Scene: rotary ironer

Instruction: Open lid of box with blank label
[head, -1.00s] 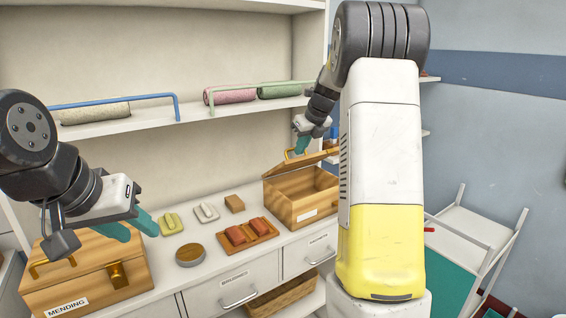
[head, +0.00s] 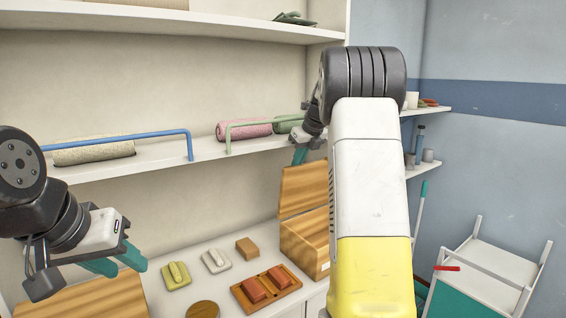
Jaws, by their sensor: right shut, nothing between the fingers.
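The wooden box (head: 302,246) at the right end of the counter has its lid (head: 303,188) swung up, standing nearly upright. Only a sliver of its white label shows, beside my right arm, which hides the box's right side. My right gripper (head: 300,154) is shut and empty, at the lid's top edge; I cannot tell whether it touches the lid. My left gripper (head: 117,263) is open and empty, above the other wooden box (head: 85,302) at the lower left, whose lid is down. That box's front is out of view.
Between the boxes lie a yellow dish (head: 176,277), a white dish (head: 216,261), a small wooden block (head: 247,248), a tray (head: 285,289) with reddish blocks and a round wooden disc (head: 203,310). A shelf with a blue rail (head: 120,141) and rolled cloths runs above. A white cart (head: 490,270) stands right.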

